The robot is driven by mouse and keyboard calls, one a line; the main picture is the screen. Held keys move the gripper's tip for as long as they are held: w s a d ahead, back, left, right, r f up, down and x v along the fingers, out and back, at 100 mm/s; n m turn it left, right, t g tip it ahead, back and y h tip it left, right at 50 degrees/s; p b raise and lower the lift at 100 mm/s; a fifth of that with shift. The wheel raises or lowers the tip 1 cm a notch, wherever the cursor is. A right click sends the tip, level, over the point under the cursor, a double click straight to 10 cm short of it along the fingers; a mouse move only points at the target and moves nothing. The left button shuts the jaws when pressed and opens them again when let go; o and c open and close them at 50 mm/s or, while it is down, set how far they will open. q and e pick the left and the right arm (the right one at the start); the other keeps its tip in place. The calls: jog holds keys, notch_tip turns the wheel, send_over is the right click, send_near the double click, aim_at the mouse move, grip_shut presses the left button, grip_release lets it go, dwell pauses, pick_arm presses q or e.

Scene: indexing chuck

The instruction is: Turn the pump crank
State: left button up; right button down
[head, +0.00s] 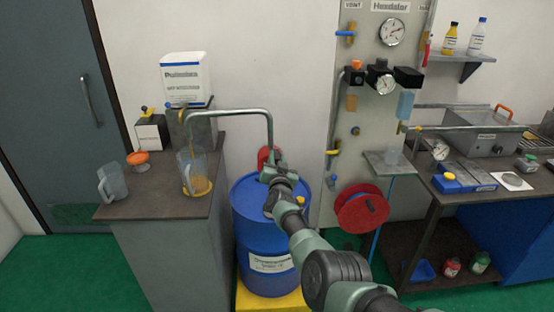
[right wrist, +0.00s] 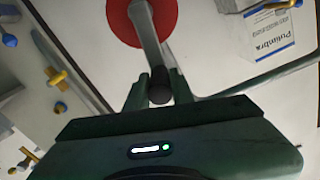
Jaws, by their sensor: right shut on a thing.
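The pump stands on the blue drum (head: 262,225), with its red round body (head: 263,155) partly hidden by my right gripper (head: 272,168). In the right wrist view the red body (right wrist: 122,18) shows at the top, and the grey crank arm (right wrist: 146,38) runs down from it to a dark handle (right wrist: 159,84). My right gripper (right wrist: 157,92) is shut on that handle, with one finger on each side. A grey pipe (head: 235,112) leads left from the pump to above a clear jug (head: 197,175) on the counter. My left gripper is not in view.
The counter (head: 150,208) left of the drum also holds a second clear jug (head: 112,183) and an orange knob-like object (head: 138,160). A gauge panel (head: 350,110) and a red hose reel (head: 361,209) stand close on the right. The drum rests on a yellow base (head: 262,301).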

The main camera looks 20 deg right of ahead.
jog(key=shift+a, duration=0.1)
jog(key=c, duration=1.2)
grip_release()
jog(key=shift+w+a, duration=0.1)
jog(key=shift+s+p, duration=0.35)
jog(key=shift+p, duration=0.15)
jog(key=p+v, duration=0.2)
jog(key=v, duration=0.4)
jog(key=shift+a+p, duration=0.1)
jog(key=shift+p, duration=0.3)
jog(key=shift+s+a, duration=0.1)
jog(key=shift+s, duration=0.4)
